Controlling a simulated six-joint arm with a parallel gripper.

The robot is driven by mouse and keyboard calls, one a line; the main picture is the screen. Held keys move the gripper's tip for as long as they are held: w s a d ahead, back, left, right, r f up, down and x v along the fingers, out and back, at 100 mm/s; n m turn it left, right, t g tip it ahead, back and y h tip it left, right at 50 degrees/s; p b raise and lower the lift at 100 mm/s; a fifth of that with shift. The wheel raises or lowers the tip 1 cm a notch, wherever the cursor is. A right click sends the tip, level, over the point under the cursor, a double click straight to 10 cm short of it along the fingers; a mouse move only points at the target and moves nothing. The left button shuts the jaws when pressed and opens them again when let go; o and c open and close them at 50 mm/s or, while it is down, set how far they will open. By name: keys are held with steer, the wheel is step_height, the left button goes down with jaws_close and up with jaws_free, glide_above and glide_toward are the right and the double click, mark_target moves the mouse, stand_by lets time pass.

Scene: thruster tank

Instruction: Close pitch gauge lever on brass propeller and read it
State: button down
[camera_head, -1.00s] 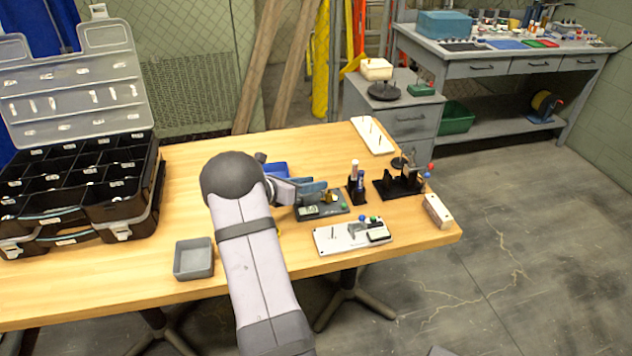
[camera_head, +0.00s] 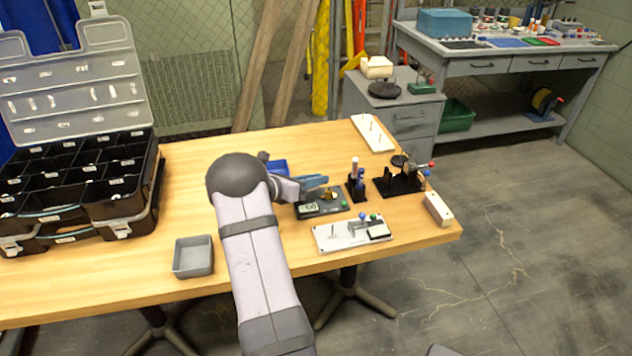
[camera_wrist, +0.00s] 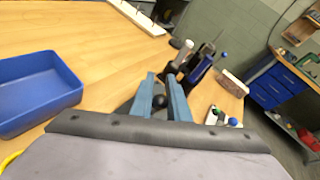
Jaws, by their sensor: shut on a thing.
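The pitch gauge (camera_head: 335,209) is a dark grey-green plate with a small light display (camera_head: 308,208) and a green button (camera_head: 344,205). The display shows dark characters, too small to read surely. The brass propeller (camera_head: 329,196) is a small golden piece on the plate, partly under my gripper. My gripper (camera_head: 322,182) has blue fingers and is over the back of the gauge. In the wrist view, my gripper (camera_wrist: 163,86) is shut on a black ball knob (camera_wrist: 160,101), apparently the lever's. The lever's arm and most of the gauge are hidden there.
A white plate fixture (camera_head: 350,235) lies in front of the gauge. A black holder with upright tools (camera_head: 356,187) and a black stand (camera_head: 402,181) are to the right. A blue bin (camera_wrist: 38,92) is beside my gripper. A grey tray (camera_head: 193,257) stands left on clear wood.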

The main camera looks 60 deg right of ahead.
steer(key=h+b, duration=0.1)
steer(key=n+g+h+b, duration=0.1)
steer(key=shift+w+a+r+b, duration=0.35)
steer(key=shift+b, duration=0.05)
steer(key=shift+w+a+r+n+g+h, duration=0.15)
steer(key=shift+r+n+g+h, duration=0.15)
steer(key=shift+r+h, duration=0.4)
steer(key=c, duration=1.7)
jaws_free()
steer(key=shift+f, duration=0.15)
steer(key=shift+b, duration=0.3)
steer(key=shift+b+v, duration=0.4)
steer(key=shift+v, duration=3.25)
